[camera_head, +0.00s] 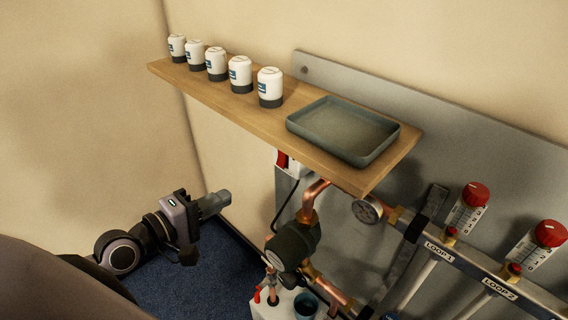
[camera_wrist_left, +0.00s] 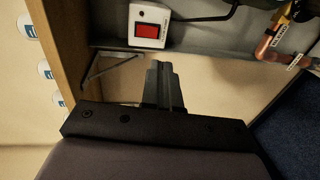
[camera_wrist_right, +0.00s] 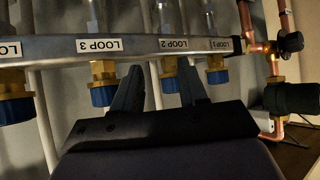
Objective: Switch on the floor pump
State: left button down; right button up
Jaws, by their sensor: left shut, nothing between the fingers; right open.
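A white switch box with a red rocker (camera_wrist_left: 148,28) is on the grey panel at the top of the left wrist view, beyond my left fingertips. In the head view the switch (camera_head: 283,160) shows partly, under the shelf. I cannot tell the rocker's position. The dark round pump (camera_head: 292,244) sits on the copper pipework below. My left gripper (camera_head: 216,203) is shut and empty, left of the switch and apart from it; its closed fingers (camera_wrist_left: 165,88) point toward the panel. My right gripper (camera_wrist_right: 158,88) is open and empty, facing the manifold bar; the head view does not show it.
The manifold bar (camera_head: 470,262) with red-capped flow meters is at right. A black cable runs from the switch box. Blue floor (camera_head: 190,275) lies below.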

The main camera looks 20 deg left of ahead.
pick_arm(q)
jog(key=shift+w+r, duration=0.25)
jog(key=shift+w, duration=0.05)
send_near(282, 158)
jog(key=w+d+f, duration=0.2)
jog(key=w+f, duration=0.1)
jog(key=w, duration=0.3)
jog(key=shift+f+p, duration=0.25)
jog(key=shift+p, duration=0.15)
jog(key=shift+w, duration=0.1)
dwell(0.4)
